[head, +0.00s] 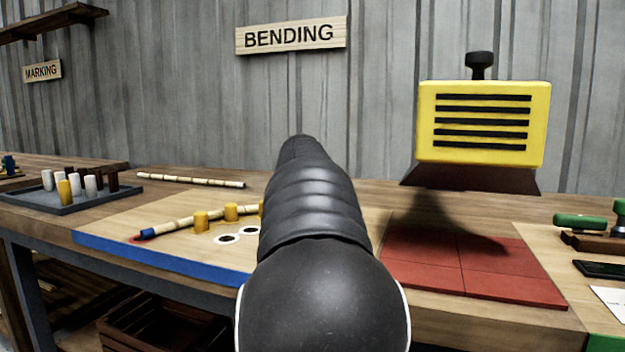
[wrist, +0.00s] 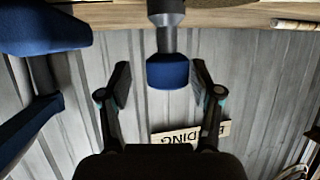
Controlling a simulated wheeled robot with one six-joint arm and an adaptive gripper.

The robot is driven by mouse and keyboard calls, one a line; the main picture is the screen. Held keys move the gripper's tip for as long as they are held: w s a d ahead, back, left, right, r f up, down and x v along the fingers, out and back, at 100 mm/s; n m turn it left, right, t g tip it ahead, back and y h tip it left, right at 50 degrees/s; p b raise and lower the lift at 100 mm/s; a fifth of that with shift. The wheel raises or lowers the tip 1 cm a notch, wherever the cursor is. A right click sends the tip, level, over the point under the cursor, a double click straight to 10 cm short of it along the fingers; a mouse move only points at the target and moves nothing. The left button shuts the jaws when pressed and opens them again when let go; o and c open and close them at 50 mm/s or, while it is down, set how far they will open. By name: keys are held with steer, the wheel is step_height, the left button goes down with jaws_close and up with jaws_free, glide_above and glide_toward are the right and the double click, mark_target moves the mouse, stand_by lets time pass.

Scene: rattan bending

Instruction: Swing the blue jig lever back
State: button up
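In the wrist view, a blue knob (wrist: 167,73) on a grey shaft (wrist: 166,38) sits between the fingers of my gripper (wrist: 160,78). It looks like the jig lever's handle. My gripper is open, with a gap on each side of the knob. In the head view my own arm hides the lever and gripper. There, the bending board (head: 110,222) has a blue front edge and several yellow pegs (head: 201,221). A pale rattan pole (head: 178,225) with a blue end lies against the pegs.
Blue parts with a dark bar (wrist: 45,32) fill the wrist view's left side. A yellow slotted heater (head: 482,124) stands right of my arm above red tiles (head: 465,262). A peg tray (head: 70,200) is at left, and another pole (head: 190,181) lies behind the board.

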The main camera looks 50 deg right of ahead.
steer(key=shift+w+a, duration=0.1)
steer(key=shift+w, duration=0.05)
steer(key=shift+a+r, duration=0.1)
steer(key=shift+a, duration=0.1)
steer(key=v, duration=1.1)
steer(key=shift+s+a, duration=0.15)
steer(key=shift+s, duration=0.15)
